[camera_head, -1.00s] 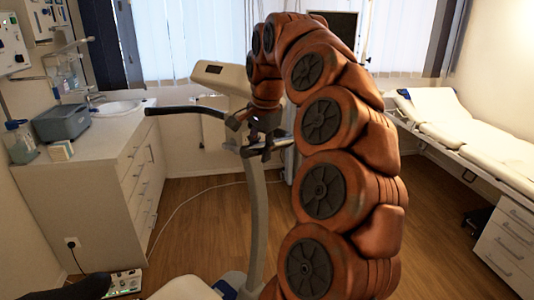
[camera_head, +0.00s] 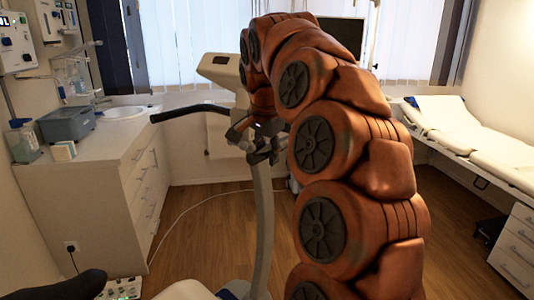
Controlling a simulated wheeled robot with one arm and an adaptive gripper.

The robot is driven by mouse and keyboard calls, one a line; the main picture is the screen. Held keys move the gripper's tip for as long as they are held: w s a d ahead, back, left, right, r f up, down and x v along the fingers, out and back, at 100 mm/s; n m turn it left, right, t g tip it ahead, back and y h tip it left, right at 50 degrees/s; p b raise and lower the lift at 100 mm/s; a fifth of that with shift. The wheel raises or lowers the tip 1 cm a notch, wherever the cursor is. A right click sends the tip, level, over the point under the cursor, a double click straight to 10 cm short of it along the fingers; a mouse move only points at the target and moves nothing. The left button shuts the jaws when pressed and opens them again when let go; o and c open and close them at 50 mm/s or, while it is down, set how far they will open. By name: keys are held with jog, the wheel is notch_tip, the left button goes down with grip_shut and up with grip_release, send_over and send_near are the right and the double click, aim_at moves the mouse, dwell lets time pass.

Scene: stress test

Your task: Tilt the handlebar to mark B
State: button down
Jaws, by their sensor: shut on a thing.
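The black handlebar (camera_head: 185,112) is on an exercise machine in the middle of the view. Its free grip points left, with the tip a little lower than the bend. A pale upright post (camera_head: 263,215) carries it. My gripper (camera_head: 258,143) is at the clamp area at the top of the post, shut on the handlebar close to its centre. The exact contact is small and partly dark. My orange arm hides the handlebar's right side. Mark B cannot be made out in this view.
A pale console (camera_head: 219,70) stands just behind the handlebar. A cabinet with a sink (camera_head: 125,111) and a grey box (camera_head: 68,123) is at left. An examination couch (camera_head: 465,135) is at right. Wooden floor (camera_head: 200,225) is open between them, with a thin cable across it.

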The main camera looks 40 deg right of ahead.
jog(key=c, duration=0.8)
grip_release()
jog(key=shift+r, duration=0.15)
jog(key=shift+v, duration=3.55)
jog(key=shift+a, duration=0.15)
jog(key=s+a+f+n+g+y+p, duration=0.1)
jog(key=s+a+f+n, duration=0.2)
jog(key=a+f+n, duration=0.3)
jog(key=s+a+f+n+g+y+p, duration=0.1)
jog(key=s+a+f+n, duration=0.25)
jog(key=a, duration=0.55)
jog(key=s+a+f+n+g+p, duration=0.1)
jog(key=s+a+f+n, duration=0.2)
jog(key=s+a+f, duration=0.2)
jog(key=s+a+f+n+g+p, duration=0.1)
jog(key=s+a+f+n, duration=0.3)
jog(key=s+f, duration=0.6)
jog(key=s+a, duration=0.1)
jog(key=s, duration=0.1)
jog(key=shift+s+y+p, duration=0.4)
